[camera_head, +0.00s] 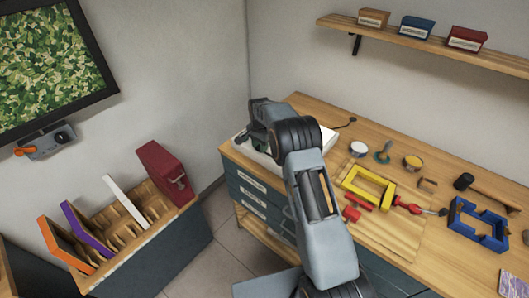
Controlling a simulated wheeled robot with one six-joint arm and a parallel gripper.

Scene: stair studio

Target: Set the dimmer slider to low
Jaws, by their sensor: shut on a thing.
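A white, flat-topped unit (315,151) sits at the left end of the workbench, mostly behind my arm. It looks like the dimmer's housing, but I see no markings or slider track on it. My gripper (243,138) is low over the unit's left end, at the bench's left corner. It is shut on a small part there, which looks to be the dimmer slider. My wrist and the fingers hide that part, so its setting cannot be read.
The workbench (398,258) holds a yellow frame (368,183), a blue frame (478,226), a hammer (486,190) and small tools to the right. A shelf (430,44) with boxes hangs above. A slotted rack (150,232) and a wall-mounted lever box (47,141) are at left.

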